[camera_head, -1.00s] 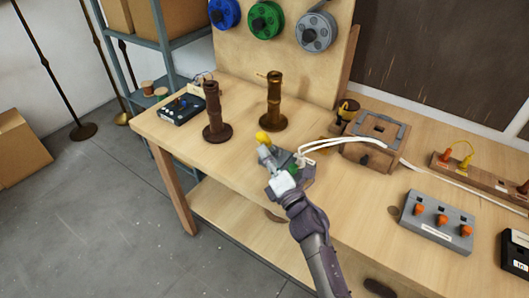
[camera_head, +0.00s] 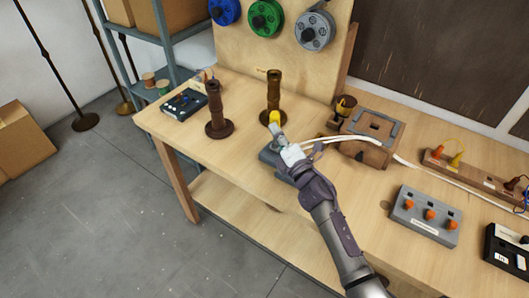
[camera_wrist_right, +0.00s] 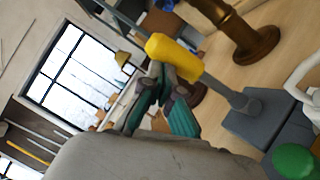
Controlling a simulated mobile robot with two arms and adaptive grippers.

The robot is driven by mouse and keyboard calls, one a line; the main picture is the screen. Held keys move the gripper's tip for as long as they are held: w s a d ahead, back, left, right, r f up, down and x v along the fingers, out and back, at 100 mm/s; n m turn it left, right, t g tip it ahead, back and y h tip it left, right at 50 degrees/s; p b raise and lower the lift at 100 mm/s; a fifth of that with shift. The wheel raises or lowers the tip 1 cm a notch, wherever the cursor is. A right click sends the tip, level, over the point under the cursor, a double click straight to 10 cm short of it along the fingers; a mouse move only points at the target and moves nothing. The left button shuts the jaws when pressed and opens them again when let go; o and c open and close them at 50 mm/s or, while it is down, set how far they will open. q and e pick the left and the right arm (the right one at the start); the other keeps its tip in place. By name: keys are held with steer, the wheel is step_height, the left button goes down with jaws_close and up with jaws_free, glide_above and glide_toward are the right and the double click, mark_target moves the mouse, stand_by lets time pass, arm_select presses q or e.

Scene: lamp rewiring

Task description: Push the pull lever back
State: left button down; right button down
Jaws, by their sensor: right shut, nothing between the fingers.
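The pull lever has a yellow handle (camera_head: 275,118) and a grey base (camera_head: 268,156) on the workbench. In the right wrist view its yellow handle (camera_wrist_right: 174,57), thin grey rod and grey base (camera_wrist_right: 262,118) show clearly, with the rod tilted. My right gripper (camera_head: 277,132) is shut and empty, with its fingertips right by the yellow handle. In the right wrist view the shut dark and teal fingers (camera_wrist_right: 158,85) are close beside the handle; I cannot tell whether they touch. My right arm hides part of the base in the head view. My left gripper is not in view.
Two brown lamp columns stand behind the lever, one at left (camera_head: 215,110) and one close behind the handle (camera_head: 273,92). A wooden box (camera_head: 372,140) with white cables sits to the right. A grey switch box (camera_head: 425,215) is further right. The bench's front left is clear.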

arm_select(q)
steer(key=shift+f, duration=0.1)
arm_select(e)
steer(key=shift+w+d+r, duration=0.25)
steer(key=shift+w+d, duration=0.05)
steer(key=shift+w, duration=0.1)
steer(key=shift+d+r, duration=0.1)
steer(key=shift+r, duration=0.05)
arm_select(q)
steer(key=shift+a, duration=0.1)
